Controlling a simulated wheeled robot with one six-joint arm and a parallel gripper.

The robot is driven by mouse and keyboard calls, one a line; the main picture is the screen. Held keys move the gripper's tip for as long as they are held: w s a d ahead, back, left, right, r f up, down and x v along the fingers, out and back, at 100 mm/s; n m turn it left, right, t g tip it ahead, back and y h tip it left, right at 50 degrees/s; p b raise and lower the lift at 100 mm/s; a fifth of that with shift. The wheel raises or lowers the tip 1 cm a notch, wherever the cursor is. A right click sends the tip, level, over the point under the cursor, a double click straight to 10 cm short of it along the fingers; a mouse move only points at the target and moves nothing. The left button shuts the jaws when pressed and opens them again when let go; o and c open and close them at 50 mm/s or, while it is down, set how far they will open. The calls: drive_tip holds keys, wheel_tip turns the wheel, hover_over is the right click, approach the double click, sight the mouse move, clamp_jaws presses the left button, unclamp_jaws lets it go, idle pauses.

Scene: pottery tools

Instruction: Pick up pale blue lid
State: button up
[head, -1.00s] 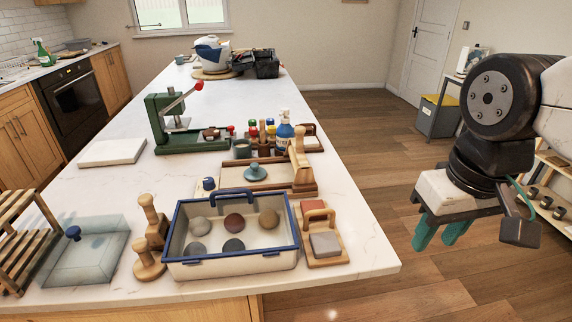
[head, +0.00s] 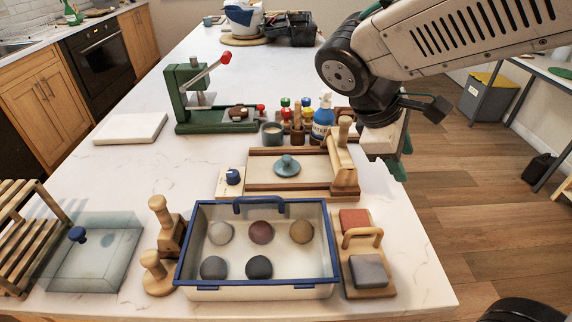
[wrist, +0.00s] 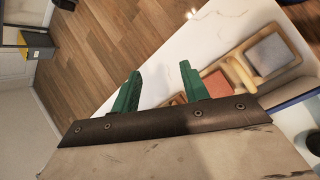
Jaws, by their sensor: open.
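A small round grey-blue disc with a knob (head: 287,168) lies on the wood-framed board in the middle of the counter.
A blue-rimmed tray (head: 188,240) with several clay balls stands at the front, wooden stamps (head: 158,262) on its left. A board with two blocks (head: 385,291) is on its right. A wooden rack (head: 20,235) borders the lid. A green press (head: 190,92) stands further back.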

sight(285, 158)
drive_tip(key=w+a+f+n+t+h, duration=0.1)
drive_tip(key=w+a+n, duration=0.1)
drive_tip(key=a, duration=0.2)
drive_tip(key=w+a+f+n+t+h, duration=0.1)
drive_tip(key=w+a+n, duration=0.2)
drive_tip(key=a, duration=0.1)
drive_tip(key=w+a+f+n+t+h, duration=0.1)
drive_tip(key=w+a+f+n+t, duration=0.1)
drive_tip(key=w+a+n, duration=0.1)
drive_tip(key=shift+a, duration=0.45)
drive_tip(key=a+f+n+t, duration=0.1)
drive_tip(key=a+n, duration=0.1)
drive_tip(key=a, duration=0.1)
drive_tip(key=w+a+f+n+t, duration=0.1)
drive_tip(key=a+f+n+t, duration=0.1)
drive_tip(key=a, duration=0.2)
drive_tip(key=w+a+f+n+t, duration=0.1)
drive_tip(key=a+n, duration=0.2)
drive_tip(key=a, duration=0.1)
drive_tip(key=shift+a+f+t, duration=0.15)
drive_tip(key=shift+a+t, duration=0.1)
drive_tip(key=shift+t, duration=0.05)
drive_tip(key=shift+h, duration=0.3)
drive_tip(key=x, duration=0.7)
drive_tip(key=shift+w+f, duration=0.2)
drive_tip(key=shift+f, duration=0.05)
drive_tip(key=shift+a, duration=0.1)
clamp_jaws()
